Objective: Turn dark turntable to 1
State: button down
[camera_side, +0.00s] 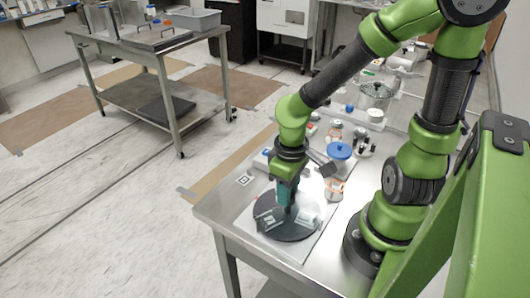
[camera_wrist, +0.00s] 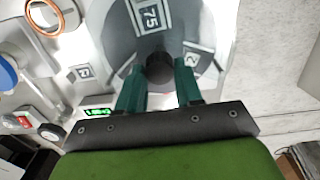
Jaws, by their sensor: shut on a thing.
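The dark turntable (camera_side: 290,228) is a flat round disc on a white sheet at the front end of the steel bench. In the wrist view the dark disc (camera_wrist: 122,48) has a black knob (camera_wrist: 160,68) at its middle and white marker tags, one reading 75 at the top (camera_wrist: 149,16) and one reading 2 at the right (camera_wrist: 197,60). In the side view light blocks stand on the disc. My gripper (camera_wrist: 160,72), with teal fingers, is shut on the knob, one finger on each side. In the side view my gripper (camera_side: 286,203) points down over the disc's middle and partly hides it.
A blue-lidded container (camera_side: 339,151), a jar with a copper-coloured ring (camera_side: 334,190) and several small items stand behind the turntable. A metal pot (camera_side: 375,96) is further back. A small tag (camera_side: 244,180) lies near the bench's left edge. A separate cart (camera_side: 160,50) stands across the floor.

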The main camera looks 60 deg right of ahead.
jog(key=c, duration=0.7)
grip_release()
jog(key=shift+c, duration=0.2)
jog(key=shift+r, duration=0.2)
notch_tip(320, 180, up, 10)
jog(key=shift+f, duration=0.15)
jog(key=shift+a, duration=0.1)
